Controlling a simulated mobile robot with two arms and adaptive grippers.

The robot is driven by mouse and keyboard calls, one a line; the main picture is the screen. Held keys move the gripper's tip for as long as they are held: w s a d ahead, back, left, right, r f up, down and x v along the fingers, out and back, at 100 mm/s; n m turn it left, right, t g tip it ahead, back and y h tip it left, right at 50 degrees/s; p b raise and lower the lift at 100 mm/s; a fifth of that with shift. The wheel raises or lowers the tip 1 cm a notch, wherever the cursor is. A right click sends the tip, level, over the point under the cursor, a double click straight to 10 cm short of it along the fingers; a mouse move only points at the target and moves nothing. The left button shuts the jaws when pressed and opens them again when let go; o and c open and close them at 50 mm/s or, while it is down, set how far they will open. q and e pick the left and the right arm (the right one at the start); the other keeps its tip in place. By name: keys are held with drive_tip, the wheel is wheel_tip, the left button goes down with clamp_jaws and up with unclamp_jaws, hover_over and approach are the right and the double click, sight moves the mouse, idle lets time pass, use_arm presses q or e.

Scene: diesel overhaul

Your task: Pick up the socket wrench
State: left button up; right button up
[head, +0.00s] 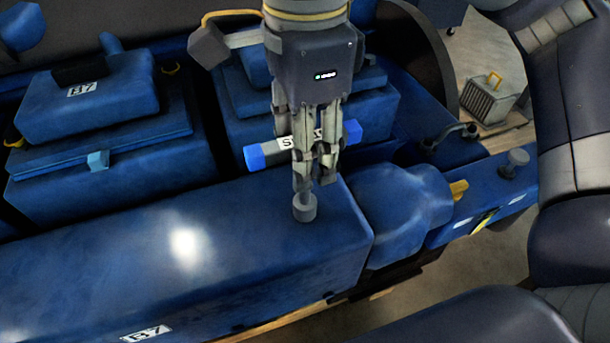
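My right gripper (314,168) comes down from the top middle, over the right end of the long blue engine cover. Its fingers are close together around the thin stem of a small grey tool, which looks like the socket wrench (304,208). The tool's round grey end hangs just below the fingertips, in front of the cover. I cannot tell whether it touches the cover. The upper part of the tool is hidden by the fingers. My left gripper is not in view.
The long blue cover (120,255) fills the lower left. A blue-capped cylinder with a white label (262,155) lies behind the fingers. Blue blocks (95,105) stand behind. A grey knob (515,162) stands at right, and a grey crate (490,100) sits on the floor.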

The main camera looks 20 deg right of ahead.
clamp_jaws()
drive_tip(key=shift+r, duration=0.1)
